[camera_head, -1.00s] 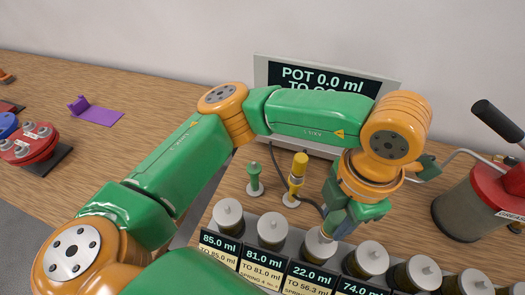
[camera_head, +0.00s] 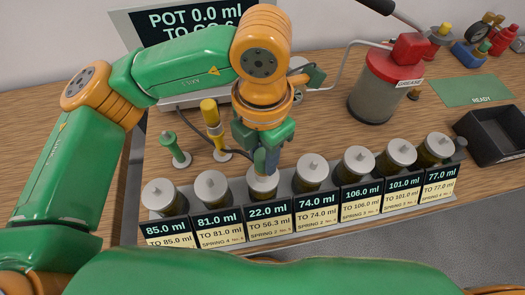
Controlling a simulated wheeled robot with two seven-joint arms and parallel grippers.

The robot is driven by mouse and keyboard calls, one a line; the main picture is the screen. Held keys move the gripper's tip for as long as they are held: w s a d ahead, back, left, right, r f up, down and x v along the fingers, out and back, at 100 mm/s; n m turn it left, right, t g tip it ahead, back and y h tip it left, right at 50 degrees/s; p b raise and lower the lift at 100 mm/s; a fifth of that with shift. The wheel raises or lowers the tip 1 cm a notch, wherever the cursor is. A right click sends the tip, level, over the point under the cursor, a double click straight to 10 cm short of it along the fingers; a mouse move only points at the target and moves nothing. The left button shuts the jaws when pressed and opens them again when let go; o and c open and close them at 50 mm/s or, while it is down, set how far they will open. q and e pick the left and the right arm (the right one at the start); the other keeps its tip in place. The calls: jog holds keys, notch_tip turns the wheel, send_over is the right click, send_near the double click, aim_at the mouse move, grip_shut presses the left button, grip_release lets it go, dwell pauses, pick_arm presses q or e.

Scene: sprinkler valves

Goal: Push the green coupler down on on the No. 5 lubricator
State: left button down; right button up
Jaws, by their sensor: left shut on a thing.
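My left gripper (camera_head: 263,163) points down over the 22.0 ml lubricator (camera_head: 263,185), third from the left in the row. It is shut, with its fingertips close above or at the pale lid. The green coupler between the fingers is almost wholly hidden by the gripper, so I cannot tell whether it is seated on the lid. The small print on that lubricator's label (camera_head: 268,222) is hard to read. A slim green post (camera_head: 174,148) on a round base and a yellow-topped post (camera_head: 212,122) stand behind the row. My right gripper is not in view.
Other lidded lubricators (camera_head: 312,173) stand close on both sides in the rack. Behind are the display (camera_head: 180,25) and a red-topped grease pot (camera_head: 382,85) with a handle. A black bin (camera_head: 492,135) and a green mat (camera_head: 472,90) lie to the right.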

pick_arm(q)
jog(key=shift+c, duration=2.1)
grip_release()
notch_tip(320, 180, up, 5)
jog(key=p, duration=0.4)
jog(key=shift+r, duration=0.15)
notch_tip(320, 180, up, 8)
jog(key=p, duration=0.5)
